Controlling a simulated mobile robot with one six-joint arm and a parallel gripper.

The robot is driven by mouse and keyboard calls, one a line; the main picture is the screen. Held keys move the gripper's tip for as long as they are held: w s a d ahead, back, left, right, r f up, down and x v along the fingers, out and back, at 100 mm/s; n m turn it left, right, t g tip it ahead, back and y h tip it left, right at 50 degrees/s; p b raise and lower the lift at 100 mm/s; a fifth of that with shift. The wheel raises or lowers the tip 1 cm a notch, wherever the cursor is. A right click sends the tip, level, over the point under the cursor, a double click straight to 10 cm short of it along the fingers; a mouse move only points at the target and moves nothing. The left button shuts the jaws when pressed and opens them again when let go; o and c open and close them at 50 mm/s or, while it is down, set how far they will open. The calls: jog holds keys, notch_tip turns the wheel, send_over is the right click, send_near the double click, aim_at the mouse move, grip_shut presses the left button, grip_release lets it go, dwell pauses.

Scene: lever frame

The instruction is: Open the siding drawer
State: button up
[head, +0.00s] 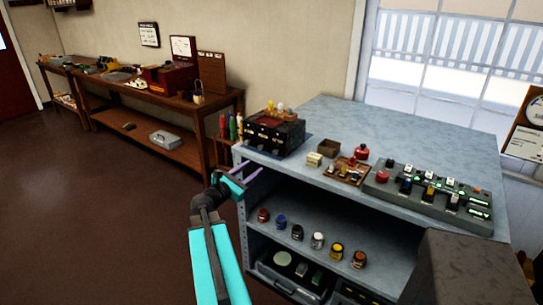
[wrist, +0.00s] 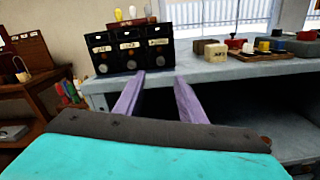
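A black box with three labelled fronts stands at the left end of the grey bench, in the head view (head: 272,136) and the wrist view (wrist: 130,40). Each front has a pale label and a round knob; the left (wrist: 101,56), middle (wrist: 129,50) and right (wrist: 159,48) fronts look shut. The labels are too blurred to tell which is the siding drawer. My gripper (head: 254,169) is open and empty, in front of the bench's left front edge and apart from the box. Its two purple fingers (wrist: 160,76) point toward the box in the wrist view.
The grey bench (head: 330,112) carries a small box, a tray of blocks and a lever panel (head: 430,197) to the right. Its shelf (head: 300,222) below holds several jars. A wooden table (head: 150,95) stands at the back left. The floor (head: 90,200) at left is clear.

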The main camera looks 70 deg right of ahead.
aim_at(274, 153)
jog(key=shift+d, duration=0.15)
jog(key=shift+p+x, duration=1.95)
jog(key=shift+x, duration=4.8)
grip_shut()
